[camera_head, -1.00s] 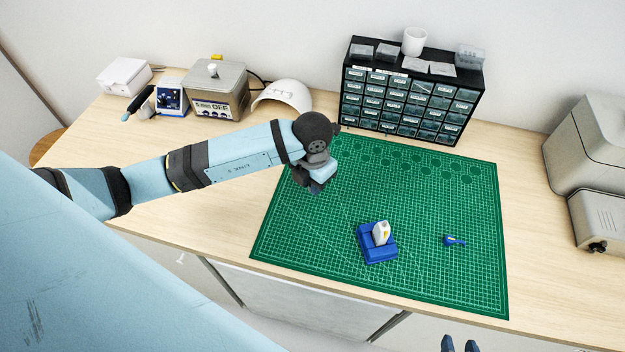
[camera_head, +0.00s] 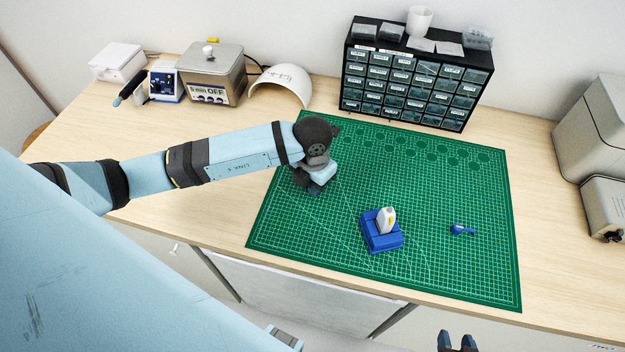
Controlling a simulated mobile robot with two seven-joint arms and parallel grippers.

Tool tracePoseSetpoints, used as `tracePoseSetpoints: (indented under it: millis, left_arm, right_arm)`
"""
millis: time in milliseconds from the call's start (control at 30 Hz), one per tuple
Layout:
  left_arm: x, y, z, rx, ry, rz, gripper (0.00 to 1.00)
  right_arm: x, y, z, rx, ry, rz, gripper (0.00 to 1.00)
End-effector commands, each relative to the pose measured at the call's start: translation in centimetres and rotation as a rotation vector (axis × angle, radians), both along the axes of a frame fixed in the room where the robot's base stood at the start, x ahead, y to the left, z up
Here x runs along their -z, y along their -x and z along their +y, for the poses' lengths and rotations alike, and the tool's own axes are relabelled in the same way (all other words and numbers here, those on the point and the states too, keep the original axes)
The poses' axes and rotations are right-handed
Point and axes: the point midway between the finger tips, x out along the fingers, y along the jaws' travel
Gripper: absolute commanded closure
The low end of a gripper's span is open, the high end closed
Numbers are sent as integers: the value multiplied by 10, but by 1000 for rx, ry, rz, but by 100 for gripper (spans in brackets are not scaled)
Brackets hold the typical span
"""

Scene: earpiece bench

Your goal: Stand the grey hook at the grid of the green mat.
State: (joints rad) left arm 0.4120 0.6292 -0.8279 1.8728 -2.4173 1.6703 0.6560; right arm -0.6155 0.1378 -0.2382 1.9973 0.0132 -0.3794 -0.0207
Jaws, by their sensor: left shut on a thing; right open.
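The green mat (camera_head: 285,226) with its printed grid lies on the bench. My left gripper (camera_head: 316,190) is over the mat's left part, pointing down. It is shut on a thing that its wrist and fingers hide. The grey hook does not show anywhere on the mat, so the held thing is most likely the hook. I cannot tell its tilt or whether it touches the mat. My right gripper (camera_head: 457,343) is open and empty at the bottom edge of the view, in front of the bench.
A blue holder (camera_head: 382,243) with a white and yellow earpiece (camera_head: 387,220) stands on the mat. A small blue piece (camera_head: 462,229) lies to its right. A drawer cabinet (camera_head: 414,85) stands behind the mat.

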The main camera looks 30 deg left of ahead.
Motion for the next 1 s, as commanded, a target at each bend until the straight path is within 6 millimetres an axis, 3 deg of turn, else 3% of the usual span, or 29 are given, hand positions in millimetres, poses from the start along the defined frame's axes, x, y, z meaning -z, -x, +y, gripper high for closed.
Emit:
tracePoseSetpoints:
  millis: [1000]
  left_arm:
    - [12, 0, 0, 0, 0, 0, 95]
  right_arm:
    - [12, -1, -3, 2, 6, 1, 57]
